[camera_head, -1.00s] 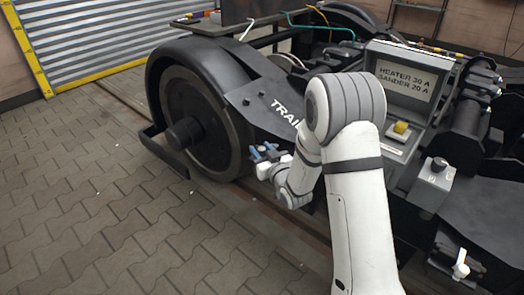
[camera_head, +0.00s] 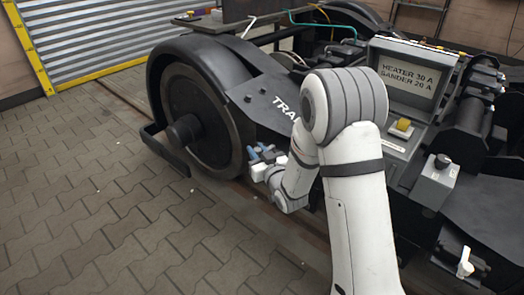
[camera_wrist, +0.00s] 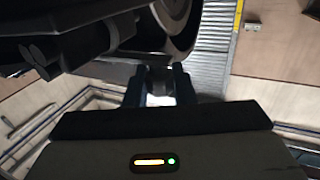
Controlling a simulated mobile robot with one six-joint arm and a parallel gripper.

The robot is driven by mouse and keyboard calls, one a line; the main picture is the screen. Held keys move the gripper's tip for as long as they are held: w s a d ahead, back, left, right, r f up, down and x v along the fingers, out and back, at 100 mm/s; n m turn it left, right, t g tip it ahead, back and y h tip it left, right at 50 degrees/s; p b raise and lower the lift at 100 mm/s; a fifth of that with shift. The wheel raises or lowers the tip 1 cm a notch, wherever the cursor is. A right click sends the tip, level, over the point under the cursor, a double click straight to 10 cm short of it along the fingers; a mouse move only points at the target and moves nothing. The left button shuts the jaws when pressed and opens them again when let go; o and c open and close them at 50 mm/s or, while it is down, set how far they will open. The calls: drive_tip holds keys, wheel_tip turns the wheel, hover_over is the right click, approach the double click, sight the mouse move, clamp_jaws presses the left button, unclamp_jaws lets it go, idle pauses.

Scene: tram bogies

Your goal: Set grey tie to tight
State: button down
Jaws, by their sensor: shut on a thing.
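My gripper (camera_head: 262,155) is low beside the right side of the large dark wheel, under the black frame plate with white lettering. In the wrist view its two blue-grey fingers (camera_wrist: 158,88) are shut on a small dark grey rounded part (camera_wrist: 158,76). This part sits between the fingertips, below the wheel and frame. Its full shape is hidden by the fingers, and I cannot tell for sure that it is the grey tie. No tight or loose marking can be read. In the head view my arm covers part of the bogie behind the gripper.
The wheel (camera_head: 200,118) with its black guard stands left of my gripper. An open fuse box (camera_head: 410,80) reads "HEATER 30 A SANDER 20 A". A grey box (camera_head: 432,185) with a black knob and a white handle (camera_head: 465,262) are at right. Paved floor (camera_head: 90,215) at left is clear.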

drive_tip(key=c, duration=1.2)
unclamp_jaws()
drive_tip(key=shift+s+a, duration=0.15)
drive_tip(key=shift+a, duration=0.05)
drive_tip(key=p+v, duration=0.2)
drive_tip(key=v, duration=0.5)
drive_tip(key=shift+s+d, duration=0.25)
drive_tip(key=shift+s, duration=0.1)
drive_tip(key=s+d+r+m+g+h+p, duration=0.1)
drive_tip(key=s+d+r+g+h+p, duration=0.25)
drive_tip(key=r+p, duration=0.75)
drive_tip(key=d+r+m+g+h+p, duration=0.2)
drive_tip(key=d+r+h+p, duration=0.2)
drive_tip(key=d+r+p, duration=0.7)
drive_tip(key=s+d+r+m+g+h+p, duration=0.1)
drive_tip(key=s+r+g+p, duration=0.6)
drive_tip(key=s+r+p, duration=0.8)
drive_tip(key=s+d+r+m, duration=0.1)
drive_tip(key=s+r, duration=0.6)
drive_tip(key=r, duration=0.3)
drive_tip(key=shift+d+r+m+g, duration=0.25)
drive_tip(key=shift+m+g, duration=0.1)
drive_tip(key=shift+m, duration=0.05)
